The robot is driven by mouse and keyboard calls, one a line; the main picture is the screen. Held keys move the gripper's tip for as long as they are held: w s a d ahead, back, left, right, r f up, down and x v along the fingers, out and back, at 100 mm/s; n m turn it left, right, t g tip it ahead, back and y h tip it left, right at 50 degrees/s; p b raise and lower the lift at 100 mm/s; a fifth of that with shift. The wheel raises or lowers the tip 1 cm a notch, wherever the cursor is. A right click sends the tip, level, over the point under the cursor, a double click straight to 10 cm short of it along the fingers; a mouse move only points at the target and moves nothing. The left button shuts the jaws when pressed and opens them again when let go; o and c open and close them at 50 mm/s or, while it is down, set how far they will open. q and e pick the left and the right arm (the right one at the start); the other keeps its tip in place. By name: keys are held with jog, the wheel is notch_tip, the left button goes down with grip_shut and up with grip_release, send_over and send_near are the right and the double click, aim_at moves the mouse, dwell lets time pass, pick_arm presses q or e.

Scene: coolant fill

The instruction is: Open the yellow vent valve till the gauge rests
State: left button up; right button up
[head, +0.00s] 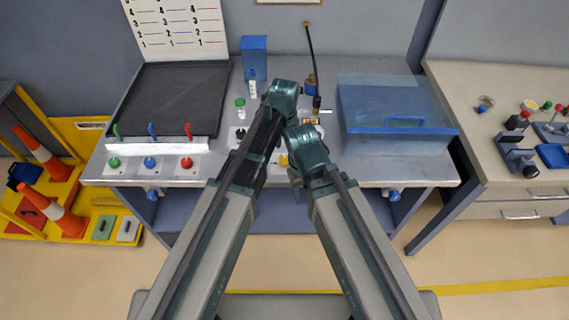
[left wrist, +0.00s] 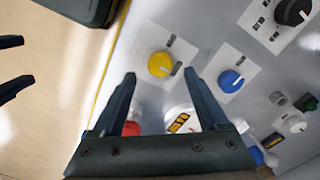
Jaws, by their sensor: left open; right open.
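The yellow valve knob (left wrist: 160,64) sits on a white plate in the left wrist view, with a pale pointer mark on its lower right. My left gripper (left wrist: 160,74) is open, its two fingertips on either side of the knob in the picture; I cannot tell whether they touch it. In the head view a small patch of the yellow knob (head: 283,160) shows between my arms. My right gripper (left wrist: 27,60) is open and empty at the left edge of the left wrist view, over the floor. I cannot make out a gauge reading.
A blue knob (left wrist: 230,80), a black knob (left wrist: 292,12) and a red knob (left wrist: 131,128) are close by. In the head view, a clear blue bin (head: 395,115) stands right and a dark tray (head: 175,98) left. A blue box (head: 254,58) stands behind.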

aim_at(285, 158)
pick_arm(q)
notch_tip(285, 158, down, 4)
jog(key=b, duration=0.3)
jog(key=shift+f, duration=0.2)
grip_shut()
